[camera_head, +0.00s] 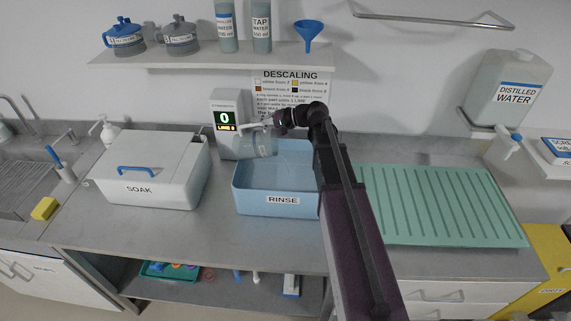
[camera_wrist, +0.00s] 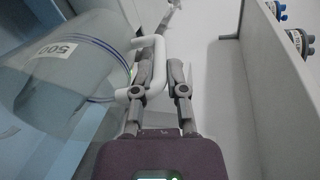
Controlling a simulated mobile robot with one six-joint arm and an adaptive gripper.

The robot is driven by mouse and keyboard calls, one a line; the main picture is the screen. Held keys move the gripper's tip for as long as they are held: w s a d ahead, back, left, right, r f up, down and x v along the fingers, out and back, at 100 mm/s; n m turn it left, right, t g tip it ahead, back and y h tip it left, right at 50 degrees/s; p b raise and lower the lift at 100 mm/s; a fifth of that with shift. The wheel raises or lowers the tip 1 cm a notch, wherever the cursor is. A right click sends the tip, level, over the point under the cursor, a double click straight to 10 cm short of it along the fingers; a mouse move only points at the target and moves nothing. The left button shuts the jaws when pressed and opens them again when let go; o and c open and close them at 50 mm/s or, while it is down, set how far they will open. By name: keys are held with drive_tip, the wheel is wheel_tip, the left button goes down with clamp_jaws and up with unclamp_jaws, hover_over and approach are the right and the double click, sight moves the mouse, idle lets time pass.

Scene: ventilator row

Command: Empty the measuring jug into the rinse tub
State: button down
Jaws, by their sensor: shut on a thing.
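The clear measuring jug (camera_head: 263,146) is over the back left part of the light blue rinse tub (camera_head: 277,210), which is labelled RINSE. The jug looks tilted in the head view. My gripper (camera_head: 276,121) is shut on its white handle. In the wrist view, the jug (camera_wrist: 60,75) fills the left side with blue rings and a "500" label, and the handle (camera_wrist: 156,68) sits between the fingers of my gripper (camera_wrist: 160,85). I cannot tell whether the jug holds liquid, or whether any is pouring. The tub's inside is partly visible, and my arm covers its right edge.
A grey dispenser (camera_head: 226,110) with a lit display showing 0 stands behind the tub. A white SOAK box (camera_head: 150,190) is at left, and a green drain mat (camera_head: 440,205) at right. A shelf (camera_head: 200,58) with bottles and a blue funnel (camera_head: 309,32) is above.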

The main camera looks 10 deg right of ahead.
drive_tip(key=shift+s+d+f+y+b, duration=0.15)
drive_tip(key=shift+d+y+b, duration=0.1)
drive_tip(key=shift+d+b, duration=0.25)
drive_tip(key=shift+s+d+f+y+b, duration=0.15)
drive_tip(key=shift+d+y+b, duration=0.1)
drive_tip(key=shift+d+b, duration=0.25)
idle(0.3)
drive_tip(key=shift+s+d+r+t+y+b, duration=0.2)
drive_tip(key=shift+d+y+b, duration=0.3)
drive_tip(key=shift+b, duration=0.2)
drive_tip(key=shift+s+d+r+t+y+b, duration=0.2)
drive_tip(key=shift+d+y+b, duration=0.25)
drive_tip(key=shift+d+b, duration=0.2)
drive_tip(key=shift+s+d+r+t+y+b, duration=0.1)
drive_tip(key=shift+s+d+t+y+b, duration=0.1)
drive_tip(key=shift+d+y+b, duration=0.4)
idle(1.2)
drive_tip(key=a+h+p, duration=0.1)
drive_tip(key=w+a+h+p, duration=0.1)
drive_tip(key=a+p, duration=0.1)
drive_tip(key=a+g+h+p, duration=0.1)
drive_tip(key=p, duration=0.1)
drive_tip(key=shift+w+a+h, duration=0.25)
drive_tip(key=shift+a, duration=0.15)
drive_tip(key=shift+w+a+p, duration=0.15)
drive_tip(key=shift+a+p, duration=0.2)
drive_tip(key=shift+f, duration=0.25)
drive_tip(key=shift+a+r, duration=0.1)
